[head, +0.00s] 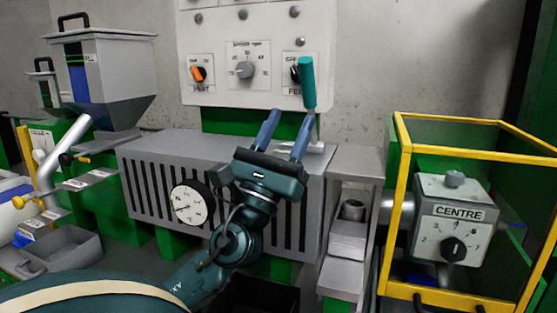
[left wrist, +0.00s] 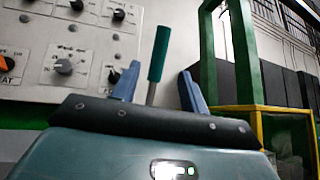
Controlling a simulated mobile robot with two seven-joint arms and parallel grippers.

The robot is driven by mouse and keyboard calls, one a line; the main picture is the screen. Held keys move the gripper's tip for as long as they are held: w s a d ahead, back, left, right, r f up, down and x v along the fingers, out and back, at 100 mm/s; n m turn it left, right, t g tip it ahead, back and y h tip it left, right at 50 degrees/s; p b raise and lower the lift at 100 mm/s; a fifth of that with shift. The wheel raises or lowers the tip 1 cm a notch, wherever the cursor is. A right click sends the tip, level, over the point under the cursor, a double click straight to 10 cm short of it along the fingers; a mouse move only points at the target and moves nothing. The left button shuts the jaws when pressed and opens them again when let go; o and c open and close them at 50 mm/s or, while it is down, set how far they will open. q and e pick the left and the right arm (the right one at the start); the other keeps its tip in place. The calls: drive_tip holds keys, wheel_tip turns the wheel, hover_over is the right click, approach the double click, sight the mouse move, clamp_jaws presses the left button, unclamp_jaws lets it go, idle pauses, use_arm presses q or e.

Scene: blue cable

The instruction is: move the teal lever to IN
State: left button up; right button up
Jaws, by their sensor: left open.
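The teal lever (head: 308,82) stands nearly upright in front of the right side of the pale control panel, with a metal rod below its teal grip. It also shows in the left wrist view (left wrist: 159,52), between the two blue fingers. My left gripper (head: 285,132) is open below the teal grip, its fingers pointing up toward the lever. In the left wrist view the fingers (left wrist: 157,85) stand apart on either side of the lever's rod, and I cannot tell whether they touch it. The lever's base is partly hidden by the gripper. My right gripper is not in view.
The control panel (head: 215,92) with knobs is behind the lever. A grey slotted housing (head: 150,165) with a round dial (head: 192,202) lies below. A yellow-framed guard (head: 400,200) around a CENTRE unit (head: 455,195) stands at right. A hopper (head: 115,65) is at left.

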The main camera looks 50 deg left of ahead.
use_arm(q)
drive_tip(key=b+v, duration=0.1)
drive_tip(key=v, duration=0.3)
drive_tip(key=shift+s, duration=0.1)
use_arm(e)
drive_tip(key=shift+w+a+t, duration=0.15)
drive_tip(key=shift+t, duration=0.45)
